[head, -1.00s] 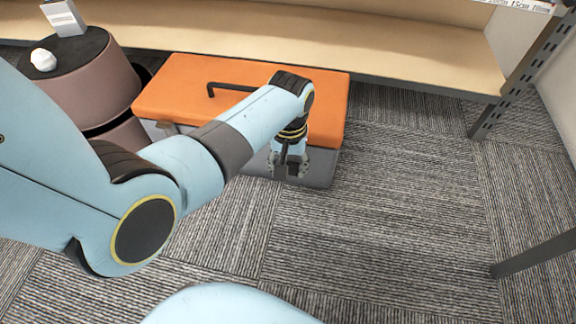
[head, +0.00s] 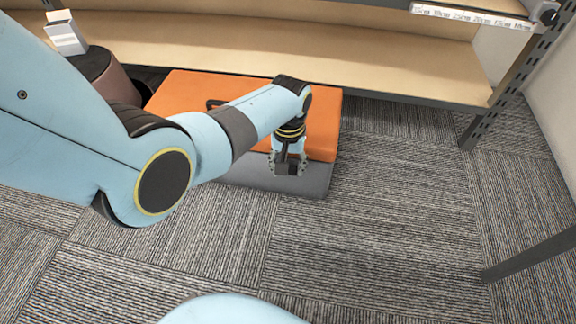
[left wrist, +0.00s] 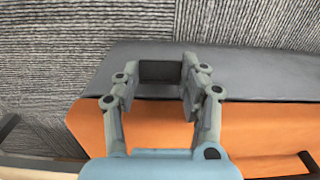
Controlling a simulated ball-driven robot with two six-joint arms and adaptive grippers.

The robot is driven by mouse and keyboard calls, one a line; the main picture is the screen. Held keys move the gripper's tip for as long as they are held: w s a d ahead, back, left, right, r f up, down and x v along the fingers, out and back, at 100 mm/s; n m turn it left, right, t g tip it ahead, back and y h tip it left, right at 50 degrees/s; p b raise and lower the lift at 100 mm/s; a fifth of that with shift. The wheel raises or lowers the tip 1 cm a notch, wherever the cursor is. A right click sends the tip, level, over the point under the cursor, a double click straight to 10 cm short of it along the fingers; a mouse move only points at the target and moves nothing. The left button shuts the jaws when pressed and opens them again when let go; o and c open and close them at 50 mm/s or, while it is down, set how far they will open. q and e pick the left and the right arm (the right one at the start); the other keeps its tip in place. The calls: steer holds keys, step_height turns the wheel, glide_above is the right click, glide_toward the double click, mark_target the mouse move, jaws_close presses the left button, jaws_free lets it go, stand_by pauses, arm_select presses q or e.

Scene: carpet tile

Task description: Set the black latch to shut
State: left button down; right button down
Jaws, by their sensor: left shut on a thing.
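A box with an orange lid (head: 205,88) and a dark grey body (head: 310,183) stands on the carpet. The black latch (left wrist: 160,71) is on its front side, between my left fingertips in the left wrist view. My left gripper (head: 289,167) points down at the front of the box and is shut on the latch. The fingers and their links partly hide the latch in the head view. In the left wrist view the gripper (left wrist: 162,85) reaches past the orange lid to the grey body. My right gripper is not in view.
A beige shelf (head: 380,60) runs behind the box, with a dark metal post (head: 500,95) at right. A round brown stand (head: 108,75) is to the left. Open carpet (head: 400,210) lies in front and to the right.

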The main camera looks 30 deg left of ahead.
arm_select(q)
steer(key=shift+w+a+r, duration=0.15)
steer(key=shift+w, duration=0.2)
steer(key=c, duration=1.2)
jaws_free()
steer(key=o, duration=0.5)
steer(key=shift+s, duration=0.1)
steer(key=shift+s, duration=0.1)
step_height(320, 180, up, 12)
steer(key=shift+f, duration=0.1)
